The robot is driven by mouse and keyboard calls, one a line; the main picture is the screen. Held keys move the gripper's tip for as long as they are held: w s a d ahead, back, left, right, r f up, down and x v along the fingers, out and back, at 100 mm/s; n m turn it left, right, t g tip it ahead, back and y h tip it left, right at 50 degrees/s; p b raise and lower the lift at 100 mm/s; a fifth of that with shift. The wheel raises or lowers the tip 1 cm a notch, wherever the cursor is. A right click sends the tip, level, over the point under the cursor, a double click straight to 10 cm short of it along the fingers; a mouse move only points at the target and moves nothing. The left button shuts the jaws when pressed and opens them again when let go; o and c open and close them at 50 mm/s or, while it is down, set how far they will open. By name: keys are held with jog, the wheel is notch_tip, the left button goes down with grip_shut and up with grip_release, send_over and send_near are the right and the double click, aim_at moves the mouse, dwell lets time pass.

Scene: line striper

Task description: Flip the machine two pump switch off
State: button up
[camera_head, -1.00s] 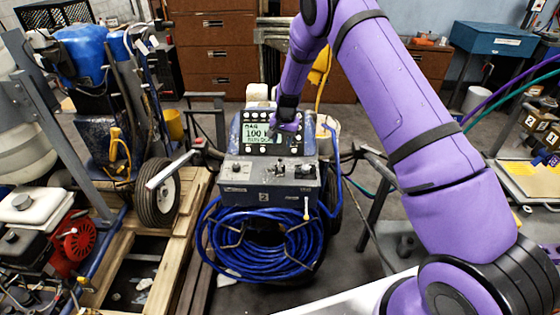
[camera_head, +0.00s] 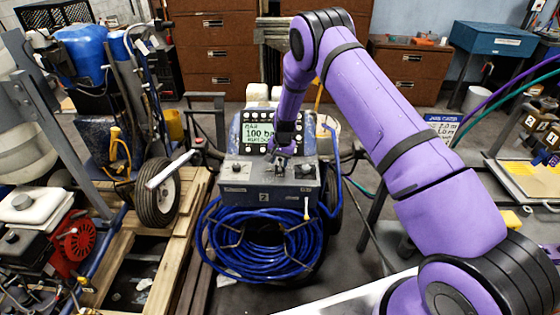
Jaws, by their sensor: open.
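Machine two (camera_head: 262,197) stands in the middle of the head view, a grey-blue unit marked "2" with a coiled blue hose on its front. Its lit display (camera_head: 259,132) shows large digits near 100. The control panel below has a knob (camera_head: 236,167) at left and another control (camera_head: 304,170) at right. My gripper (camera_head: 281,166) points down at the panel's middle, close over the spot where a small switch showed earlier. It hides that switch, so I cannot tell the switch's position or whether I touch it. The fingers are small and dark here.
A wooden pallet (camera_head: 187,215) and another machine with a red engine (camera_head: 75,243) are at left. A blue hose coil (camera_head: 262,245) hangs on the front of machine two. A table with papers (camera_head: 528,180) is at right. Brown cabinets line the back.

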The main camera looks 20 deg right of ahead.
aim_at(279, 174)
grip_shut()
jog(key=shift+s, duration=0.1)
jog(key=t, duration=0.1)
jog(key=s+t, duration=0.1)
jog(key=t+h, duration=0.1)
jog(key=t, duration=0.1)
jog(key=shift+s+a+r, duration=0.2)
jog(key=shift+s+a, duration=0.05)
jog(key=shift+a, duration=0.05)
jog(key=t, duration=0.1)
jog(key=s+t+h, duration=0.1)
jog(key=t, duration=0.3)
jog(key=shift+s+a+f+n+h, duration=0.2)
jog(key=shift+s+a+n+h, duration=0.1)
jog(key=shift+h, duration=0.1)
jog(key=shift+t, duration=0.3)
grip_release()
